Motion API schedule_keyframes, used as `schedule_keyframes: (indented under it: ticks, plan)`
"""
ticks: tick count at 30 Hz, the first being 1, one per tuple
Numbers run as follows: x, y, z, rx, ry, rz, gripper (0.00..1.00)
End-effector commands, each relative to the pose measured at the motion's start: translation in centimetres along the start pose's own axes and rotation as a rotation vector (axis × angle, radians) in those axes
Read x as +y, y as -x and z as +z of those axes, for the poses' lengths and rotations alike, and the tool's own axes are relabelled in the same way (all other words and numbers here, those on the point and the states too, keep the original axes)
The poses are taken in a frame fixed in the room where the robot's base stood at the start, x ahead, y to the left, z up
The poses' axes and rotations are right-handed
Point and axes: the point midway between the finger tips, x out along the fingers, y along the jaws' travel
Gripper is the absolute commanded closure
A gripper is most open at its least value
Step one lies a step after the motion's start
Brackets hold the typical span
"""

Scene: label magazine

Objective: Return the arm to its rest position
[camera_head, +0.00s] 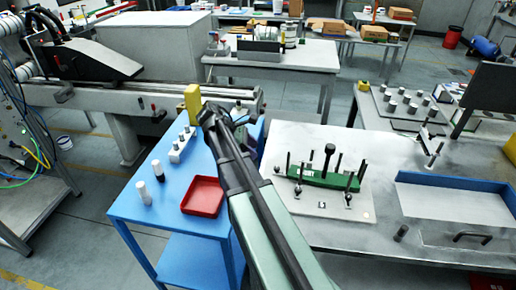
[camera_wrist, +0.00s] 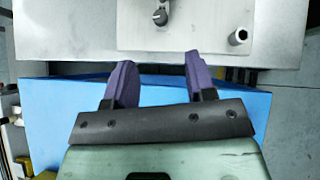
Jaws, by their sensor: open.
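My gripper (camera_wrist: 160,76) shows in the wrist view with its two purple fingers spread wide apart. Nothing is between the fingers. It is over the blue cart top (camera_wrist: 65,110), beside the edge of the grey metal table. In the head view my arm (camera_head: 248,185) runs up from the bottom middle across the right side of the blue cart (camera_head: 160,230).
On the table (camera_head: 392,225) right of my arm stands a green fixture (camera_head: 325,178) with upright pins, on a pale plate.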

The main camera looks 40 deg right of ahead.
Motion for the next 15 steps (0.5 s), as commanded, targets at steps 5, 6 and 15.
schedule_keyframes:
  ticks: [5,6,15]
  plan:
    - [0.0,-0.1,-0.1,0.000,0.000,0.000,0.50]
    - [0.0,-0.1,-0.1,0.000,0.000,0.000,0.50]
    - [-1.1,-0.5,-1.5,0.111,-0.324,0.007,0.50]
